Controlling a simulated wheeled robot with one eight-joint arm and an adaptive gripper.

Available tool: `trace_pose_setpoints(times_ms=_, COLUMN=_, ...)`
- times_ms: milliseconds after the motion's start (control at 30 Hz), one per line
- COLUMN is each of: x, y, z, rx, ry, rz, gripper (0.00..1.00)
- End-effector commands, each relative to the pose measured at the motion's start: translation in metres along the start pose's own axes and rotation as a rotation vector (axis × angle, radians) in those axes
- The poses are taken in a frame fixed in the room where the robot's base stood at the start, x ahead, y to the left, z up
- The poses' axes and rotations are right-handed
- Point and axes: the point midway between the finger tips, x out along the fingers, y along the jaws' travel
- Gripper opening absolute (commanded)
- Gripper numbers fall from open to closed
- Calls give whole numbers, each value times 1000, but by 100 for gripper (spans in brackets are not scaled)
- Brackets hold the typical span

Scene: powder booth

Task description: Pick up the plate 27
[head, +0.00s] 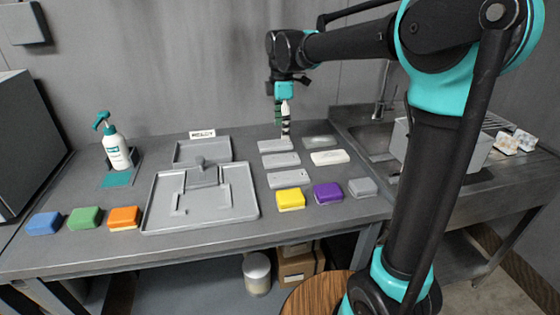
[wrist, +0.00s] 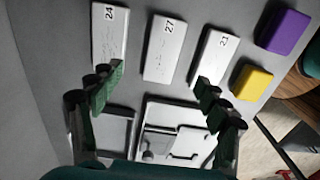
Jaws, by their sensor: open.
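Plate 27 (wrist: 165,48) is a light grey rectangular plate with a black "27" at one end. It lies flat between plate 24 (wrist: 108,35) and plate 21 (wrist: 213,58) in the wrist view. In the head view it appears to be the middle plate (head: 281,160) of the left column; its number is not readable there. My gripper (head: 282,125) points down above the back of that column, apart from the plates. In the wrist view my gripper (wrist: 158,92) is open and empty, its green fingers spread wider than plate 27, which lies beyond the fingertips.
A grey fixture tray (head: 245,208) lies left of the plates. Yellow (head: 291,199) and purple (head: 327,192) blocks sit in front of them. A white plate (head: 329,157) lies to their right, near the sink (head: 375,140).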

Motion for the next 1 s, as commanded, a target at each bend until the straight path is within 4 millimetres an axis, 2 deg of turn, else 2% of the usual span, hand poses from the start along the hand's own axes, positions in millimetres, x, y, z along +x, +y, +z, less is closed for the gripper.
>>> trace_pose_setpoints(times_ms=100, x=24, y=0, z=0, rx=0, ry=0, rz=0, gripper=76)
trace_pose_setpoints(times_ms=233, x=42, y=0, z=0, rx=0, ry=0, rz=0, gripper=76)
trace_pose_setpoints(times_ms=467, x=56, y=-1, z=-1, rx=0, ry=0, rz=0, gripper=76)
trace_pose_setpoints(times_ms=800, x=99, y=-5, z=-4, rx=0, ry=0, rz=0, gripper=76)
trace_pose_setpoints(times_ms=1000, x=104, y=-6, z=-4, rx=0, ry=0, rz=0, gripper=76)
